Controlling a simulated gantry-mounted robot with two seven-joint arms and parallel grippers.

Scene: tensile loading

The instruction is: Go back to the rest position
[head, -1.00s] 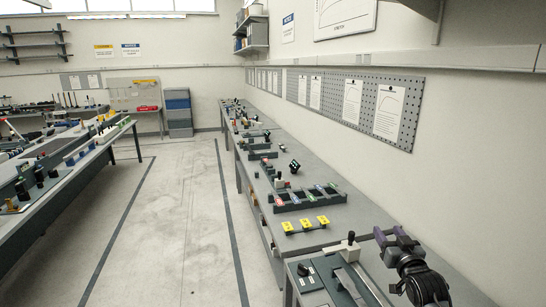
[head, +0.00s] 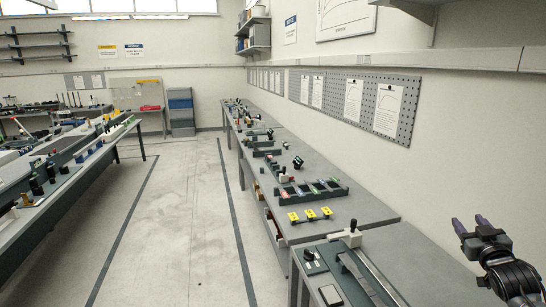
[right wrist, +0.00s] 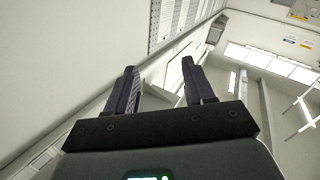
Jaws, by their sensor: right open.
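My right gripper (head: 471,226) is at the lower right of the head view, raised beside the right-hand wall and to the right of the near bench. Its two purple fingers are apart with nothing between them. In the right wrist view the open fingers (right wrist: 160,88) point toward the wall and ceiling, touching nothing. My left gripper is not in view.
The near bench holds a grey machine with a black-knobbed lever (head: 352,236). Beyond it are yellow blocks (head: 310,215) and a dark tray (head: 310,192). A pegboard (head: 356,103) hangs on the right wall. The floor aisle (head: 185,220) is clear.

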